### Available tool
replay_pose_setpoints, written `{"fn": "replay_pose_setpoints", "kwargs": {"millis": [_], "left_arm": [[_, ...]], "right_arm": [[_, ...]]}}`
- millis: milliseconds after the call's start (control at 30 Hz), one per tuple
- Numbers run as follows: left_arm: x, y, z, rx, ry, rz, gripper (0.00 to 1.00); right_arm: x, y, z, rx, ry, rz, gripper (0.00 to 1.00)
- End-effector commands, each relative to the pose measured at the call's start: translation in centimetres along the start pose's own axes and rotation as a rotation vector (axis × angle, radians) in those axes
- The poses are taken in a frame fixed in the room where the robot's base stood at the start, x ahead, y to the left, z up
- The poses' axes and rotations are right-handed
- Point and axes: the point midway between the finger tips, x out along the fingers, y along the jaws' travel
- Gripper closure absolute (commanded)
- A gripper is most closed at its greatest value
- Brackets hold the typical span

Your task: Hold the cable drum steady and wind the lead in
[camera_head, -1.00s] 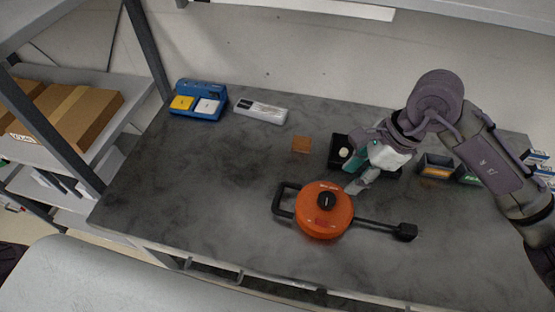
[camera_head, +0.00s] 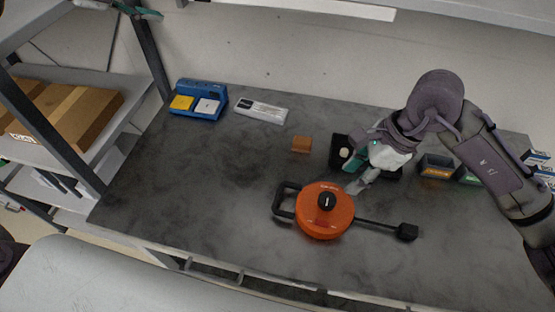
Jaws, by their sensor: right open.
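The orange cable drum (camera_head: 338,222) lies flat on the grey worktop, with a black knob (camera_head: 326,201) on top and a black loop handle (camera_head: 284,203) on its left. Its black lead (camera_head: 376,224) runs out to the right and ends in a black plug (camera_head: 406,232). My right gripper (camera_head: 355,172) is open, just above and behind the drum's upper right edge; I cannot tell whether it touches. A teal and dark piece at the top left edge looks like part of my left gripper (camera_head: 138,11); its jaws cannot be made out.
A blue box with yellow and white pads (camera_head: 197,114) and a white box (camera_head: 262,110) stand at the back left. A small orange-brown block (camera_head: 301,144) stands behind the drum. Dark bins (camera_head: 436,166) stand at the right. The worktop left of the drum is clear.

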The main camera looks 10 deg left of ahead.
Motion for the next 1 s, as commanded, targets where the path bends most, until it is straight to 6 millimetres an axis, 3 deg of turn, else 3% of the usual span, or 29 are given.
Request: {"fn": "replay_pose_setpoints", "kwargs": {"millis": [33,200,400,533,700,1000], "left_arm": [[2.5,1.4,-1.6,0.023,0.052,0.056,0.54],[9.4,6.2,-7.3,0.139,0.203,0.267,0.54],[15.3,11.6,-16.1,0.376,0.386,0.527,0.54],[17.4,14.4,-21.5,0.574,0.479,0.684,0.54],[18.2,16.4,-25.8,0.779,0.534,0.816,0.54],[18.9,18.3,-27.6,0.876,0.55,0.879,0.54]], "right_arm": [[0.0,0.0,0.0,0.0,0.0,0.0,0.58],[0.0,0.0,0.0,0.0,0.0,0.0,0.58],[0.0,0.0,0.0,0.0,0.0,0.0,0.58],[0.0,0.0,0.0,0.0,0.0,0.0,0.58],[0.0,0.0,0.0,0.0,0.0,0.0,0.58],[0.0,0.0,0.0,0.0,0.0,0.0,0.58]]}}
